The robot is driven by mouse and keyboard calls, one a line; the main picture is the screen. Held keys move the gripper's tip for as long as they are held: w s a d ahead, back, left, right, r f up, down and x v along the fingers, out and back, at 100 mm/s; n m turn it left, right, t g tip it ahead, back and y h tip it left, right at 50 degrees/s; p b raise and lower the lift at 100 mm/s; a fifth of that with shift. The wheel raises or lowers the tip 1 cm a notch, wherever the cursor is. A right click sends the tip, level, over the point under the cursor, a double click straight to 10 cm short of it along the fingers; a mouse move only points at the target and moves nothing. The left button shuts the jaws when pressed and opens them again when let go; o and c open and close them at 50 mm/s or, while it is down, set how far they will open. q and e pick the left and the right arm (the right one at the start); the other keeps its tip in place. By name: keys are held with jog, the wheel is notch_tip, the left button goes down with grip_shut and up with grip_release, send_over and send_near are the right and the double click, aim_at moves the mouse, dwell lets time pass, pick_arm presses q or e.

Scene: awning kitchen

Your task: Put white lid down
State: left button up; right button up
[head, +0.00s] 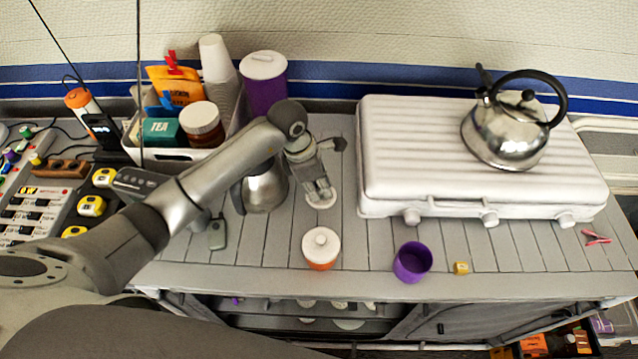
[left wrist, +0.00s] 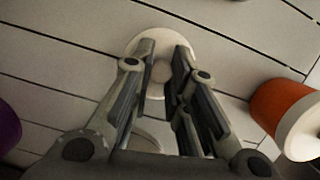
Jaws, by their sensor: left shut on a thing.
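The white lid (head: 320,205) is round and lies flat on or just above the grey slatted counter, right of the metal jug; I cannot tell whether it touches. My left gripper (head: 323,194) points down over it and is shut on its knob. In the left wrist view the lid (left wrist: 193,36) shows beyond the fingers of my left gripper (left wrist: 162,72), which are on either side of the knob. My right gripper is not in view.
An orange container with another white lid (head: 321,246) and an open purple cup (head: 412,263) stand toward the front edge. The metal jug (head: 264,188) is close left. A white stove (head: 460,190) with a kettle (head: 508,130) is to the right.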

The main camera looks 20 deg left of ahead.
aim_at(307, 195)
pick_arm(q)
jog(key=shift+f, duration=0.2)
jog(key=o, duration=0.8)
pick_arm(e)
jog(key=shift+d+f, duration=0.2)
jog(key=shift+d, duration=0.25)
pick_arm(q)
jog(key=shift+r, duration=0.15)
jog(key=shift+a+r, duration=0.1)
jog(key=shift+r, duration=0.2)
jog(key=b+v, duration=0.1)
jog(key=v, duration=1)
jog(key=shift+r+b, duration=0.25)
jog(key=shift+b, duration=0.15)
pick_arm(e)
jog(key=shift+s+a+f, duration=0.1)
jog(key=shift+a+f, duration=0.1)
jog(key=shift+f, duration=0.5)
pick_arm(q)
jog(key=shift+s+f, duration=0.1)
jog(key=shift+s, duration=0.05)
